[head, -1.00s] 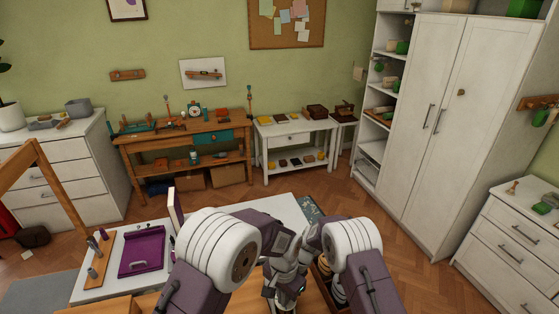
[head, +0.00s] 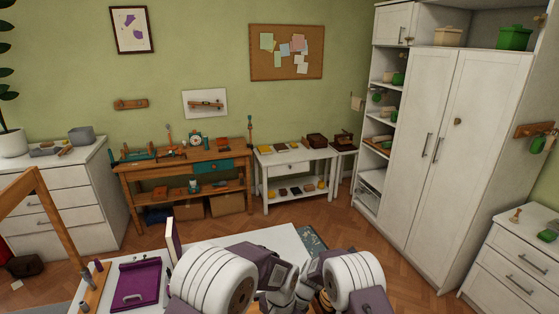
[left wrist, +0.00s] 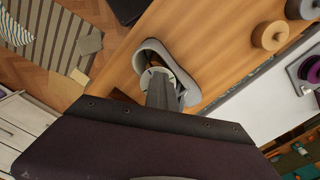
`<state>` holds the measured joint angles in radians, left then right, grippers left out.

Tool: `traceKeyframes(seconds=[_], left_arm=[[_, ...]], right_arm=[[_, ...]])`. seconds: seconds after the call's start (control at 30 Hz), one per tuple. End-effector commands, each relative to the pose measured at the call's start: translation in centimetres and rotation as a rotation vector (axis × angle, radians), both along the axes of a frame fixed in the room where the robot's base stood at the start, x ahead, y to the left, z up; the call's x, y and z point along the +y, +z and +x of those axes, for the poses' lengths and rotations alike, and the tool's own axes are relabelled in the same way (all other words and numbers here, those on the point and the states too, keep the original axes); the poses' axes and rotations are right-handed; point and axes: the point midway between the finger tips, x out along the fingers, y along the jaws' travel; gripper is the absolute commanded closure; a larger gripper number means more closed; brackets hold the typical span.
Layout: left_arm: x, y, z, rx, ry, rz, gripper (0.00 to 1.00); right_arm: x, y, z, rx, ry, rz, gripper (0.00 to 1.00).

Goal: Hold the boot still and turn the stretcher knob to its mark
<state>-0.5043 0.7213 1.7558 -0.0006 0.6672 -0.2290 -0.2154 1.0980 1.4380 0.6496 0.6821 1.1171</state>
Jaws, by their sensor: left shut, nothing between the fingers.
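In the left wrist view a grey boot (left wrist: 186,78) stands on the wooden bench top, seen from above with its opening showing. Brown and pale parts sit inside the opening, and I cannot make out the stretcher knob or its mark among them. My left gripper (left wrist: 160,88) is shut and empty. Its fingers lie over the near side of the boot's opening in the picture; I cannot tell whether they touch it. In the head view my arms cover the boot and both gripper tips. My right gripper is not visible.
In the left wrist view a wooden spool (left wrist: 270,36) stands on the bench right of the boot. A dark shape (left wrist: 128,8) lies at the top edge. In the head view a purple tray (head: 136,283) lies on a white surface at the left.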

Motion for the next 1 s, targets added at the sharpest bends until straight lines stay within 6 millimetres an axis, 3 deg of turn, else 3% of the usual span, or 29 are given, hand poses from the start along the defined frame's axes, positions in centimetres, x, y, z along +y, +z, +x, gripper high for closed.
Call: traceKeyframes(seconds=[0.83,1.0], left_arm=[[0.8,0.2,0.2,-0.008,0.001,-0.005,1.0],[0.8,2.2,0.3,-0.009,0.001,-0.004,1.0]], right_arm=[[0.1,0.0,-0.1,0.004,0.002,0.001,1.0],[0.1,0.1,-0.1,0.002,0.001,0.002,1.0]])
